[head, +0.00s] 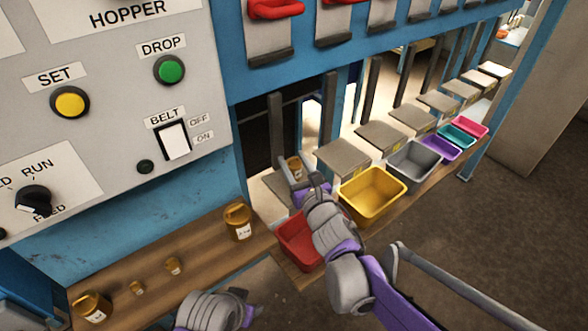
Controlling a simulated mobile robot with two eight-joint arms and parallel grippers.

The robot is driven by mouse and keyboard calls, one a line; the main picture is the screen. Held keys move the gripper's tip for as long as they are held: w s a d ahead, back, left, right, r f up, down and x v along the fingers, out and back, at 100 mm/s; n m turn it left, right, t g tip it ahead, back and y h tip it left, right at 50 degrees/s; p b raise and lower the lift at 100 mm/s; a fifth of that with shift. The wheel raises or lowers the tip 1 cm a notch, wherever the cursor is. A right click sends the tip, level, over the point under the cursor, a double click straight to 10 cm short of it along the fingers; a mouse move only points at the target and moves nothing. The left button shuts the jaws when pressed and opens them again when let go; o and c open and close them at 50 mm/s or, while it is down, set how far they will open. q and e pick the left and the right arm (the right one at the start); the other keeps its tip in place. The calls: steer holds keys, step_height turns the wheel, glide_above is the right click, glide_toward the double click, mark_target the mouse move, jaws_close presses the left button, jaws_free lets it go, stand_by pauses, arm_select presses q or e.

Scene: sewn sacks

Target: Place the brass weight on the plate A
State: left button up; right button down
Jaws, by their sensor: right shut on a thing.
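My right gripper (293,181) is shut on a small brass weight (295,166) and holds it over the nearest grey plate (266,184), at the left end of the row. I cannot tell whether the weight touches this plate, and the gripper hides part of it. I can read no letter on the plate, so I cannot tell whether it is plate A.
More grey plates (342,154) run back to the right. Below them are a red bin (292,240), partly behind my right arm, a yellow bin (373,193), a grey bin (415,165) and several smaller coloured ones. A control panel (110,110) with buttons stands at left.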

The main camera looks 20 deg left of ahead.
steer(key=shift+f, duration=0.95)
steer(key=shift+r, duration=0.1)
steer(key=shift+c, duration=1.7)
jaws_free()
steer(key=v, duration=1.2)
steer(key=shift+p, duration=0.3)
